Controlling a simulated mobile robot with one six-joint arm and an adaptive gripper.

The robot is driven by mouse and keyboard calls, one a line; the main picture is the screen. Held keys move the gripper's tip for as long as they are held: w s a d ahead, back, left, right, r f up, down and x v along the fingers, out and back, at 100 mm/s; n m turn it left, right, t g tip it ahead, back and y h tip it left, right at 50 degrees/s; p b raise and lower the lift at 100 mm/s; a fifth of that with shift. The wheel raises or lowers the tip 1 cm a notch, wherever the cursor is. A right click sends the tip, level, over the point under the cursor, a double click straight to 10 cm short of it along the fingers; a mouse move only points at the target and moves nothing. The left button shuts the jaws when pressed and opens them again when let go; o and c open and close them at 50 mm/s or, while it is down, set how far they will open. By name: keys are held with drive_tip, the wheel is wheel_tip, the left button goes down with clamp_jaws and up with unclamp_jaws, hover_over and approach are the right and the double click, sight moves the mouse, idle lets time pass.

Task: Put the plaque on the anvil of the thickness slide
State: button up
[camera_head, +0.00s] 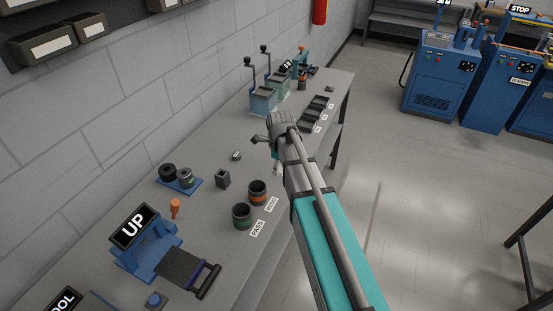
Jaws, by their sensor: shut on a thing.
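My gripper (266,143) is at the end of my arm, above the bench's front edge, mostly hidden by my wrist. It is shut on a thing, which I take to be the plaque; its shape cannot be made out. A blue device with a black "UP" display (133,227) stands at the near left of the bench. It has a dark flat slide (181,266) with a black handle, and appears to be the thickness slide. I cannot pick out its anvil for sure. My gripper is well beyond and to the right of it, apart from it.
An orange peg (175,208), a blue tray (190,187) and a grey block (223,179) are nearby. Lever devices (263,98) and dark trays (313,116) stand farther back.

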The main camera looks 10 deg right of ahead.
drive_tip(key=shift+s+r, duration=0.25)
drive_tip(key=shift+s, duration=0.4)
drive_tip(key=shift+f+b, duration=0.95)
drive_tip(key=shift+f, duration=0.15)
drive_tip(key=shift+s, duration=0.15)
